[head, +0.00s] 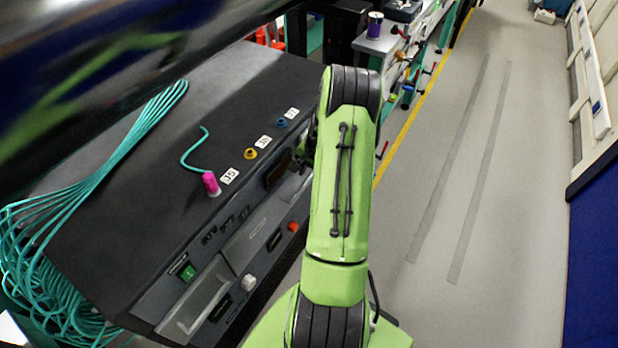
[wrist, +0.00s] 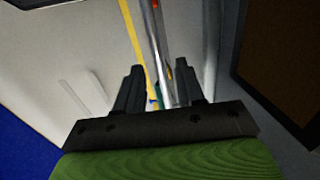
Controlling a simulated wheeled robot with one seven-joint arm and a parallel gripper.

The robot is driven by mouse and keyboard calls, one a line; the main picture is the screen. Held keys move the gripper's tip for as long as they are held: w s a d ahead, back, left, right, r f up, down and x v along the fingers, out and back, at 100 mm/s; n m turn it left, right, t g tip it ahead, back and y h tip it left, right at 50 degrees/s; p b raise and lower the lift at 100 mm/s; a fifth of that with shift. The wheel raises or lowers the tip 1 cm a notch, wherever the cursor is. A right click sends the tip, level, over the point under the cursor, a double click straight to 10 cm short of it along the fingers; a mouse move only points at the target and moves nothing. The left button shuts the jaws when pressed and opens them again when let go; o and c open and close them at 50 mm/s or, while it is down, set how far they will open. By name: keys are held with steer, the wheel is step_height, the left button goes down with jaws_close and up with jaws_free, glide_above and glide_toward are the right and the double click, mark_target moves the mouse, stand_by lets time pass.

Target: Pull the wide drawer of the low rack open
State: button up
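The low rack (head: 130,170) is the dark grey cabinet at the left of the head view, with its front face towards the lower right. Its front (head: 253,238) carries grey panels, small dark labels and knobs; which panel is the wide drawer I cannot tell, and my arm covers part of this face. My gripper is mostly hidden behind my arm in the head view. In the wrist view my gripper (wrist: 158,92) is open, its two dark fingers apart. A shiny metal bar (wrist: 156,45) shows beyond and between the fingertips; I cannot tell whether they reach around it.
Teal cables (head: 110,150) lie over the rack's left side. A pink plug (head: 211,184) and yellow and blue sockets (head: 250,153) sit on its top. The grey floor (head: 480,200) at right is clear.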

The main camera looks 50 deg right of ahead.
steer(key=shift+w+f, duration=0.15)
steer(key=shift+f, duration=0.45)
jaws_close()
